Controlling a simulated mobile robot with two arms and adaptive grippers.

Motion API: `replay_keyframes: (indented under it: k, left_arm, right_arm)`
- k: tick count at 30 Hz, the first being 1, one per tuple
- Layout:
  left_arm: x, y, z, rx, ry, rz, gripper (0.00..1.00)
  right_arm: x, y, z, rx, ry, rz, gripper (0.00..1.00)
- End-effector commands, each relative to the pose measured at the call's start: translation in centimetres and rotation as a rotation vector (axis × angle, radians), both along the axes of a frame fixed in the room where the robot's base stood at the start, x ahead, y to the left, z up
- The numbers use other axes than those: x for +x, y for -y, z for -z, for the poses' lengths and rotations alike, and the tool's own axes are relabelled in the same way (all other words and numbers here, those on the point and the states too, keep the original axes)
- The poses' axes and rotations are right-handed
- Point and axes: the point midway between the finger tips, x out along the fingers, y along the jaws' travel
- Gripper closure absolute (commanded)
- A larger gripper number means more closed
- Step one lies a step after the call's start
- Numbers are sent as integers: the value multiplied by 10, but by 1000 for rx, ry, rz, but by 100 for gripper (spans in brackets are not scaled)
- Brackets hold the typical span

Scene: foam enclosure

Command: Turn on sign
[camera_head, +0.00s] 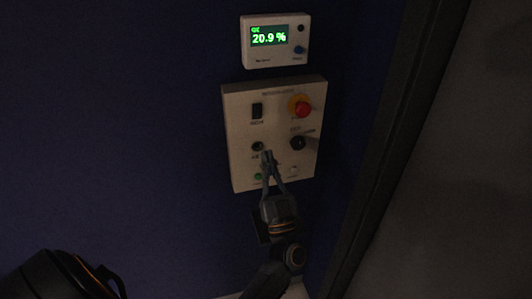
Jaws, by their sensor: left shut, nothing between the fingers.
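A pale control panel (235,120) is fixed to the dark blue wall. It has a black rocker switch (257,111) at upper left and a red push button (303,109) on a yellow base at upper right. A black knob (298,143) is at middle right, with a small round black control (258,146) at middle left. A green button (258,177) is at lower left and a pale one (293,171) at lower right. My left gripper (267,157) is shut and empty, its tips just below and right of the small black control; contact cannot be told. No sign is recognisable.
A white meter (275,41) reading 20.9 % in green hangs above the panel. A dark vertical frame edge (398,130) and grey surface (460,150) stand at the right. The blue wall (110,120) left of the panel is clear. The scene is dim.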

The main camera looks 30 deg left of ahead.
Motion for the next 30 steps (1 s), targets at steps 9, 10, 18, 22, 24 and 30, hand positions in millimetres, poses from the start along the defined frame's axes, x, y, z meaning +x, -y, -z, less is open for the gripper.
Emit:
replay_keyframes:
  k: [9, 10, 18, 22, 24, 30]
  left_arm:
    - [-18, 21, 35, -2, 0, 0, 100]
    - [-18, 21, 36, -1, 1, 0, 100]
    - [-19, 23, 36, 0, 1, 1, 100]
    - [-19, 23, 36, 0, 1, 1, 100]
    - [-19, 23, 37, 0, 1, 1, 100]
    - [-16, 26, 43, 4, -18, 22, 100]
  right_arm:
    - [9, -21, 22, 27, 15, 8, 60]
    - [8, -20, 22, 25, 13, 7, 60]
    - [2, -15, 22, 19, 5, 5, 60]
    - [2, -12, 22, 16, 5, 5, 60]
    - [2, -11, 22, 14, 4, 4, 60]
    - [2, -9, 22, 11, 4, 4, 60]
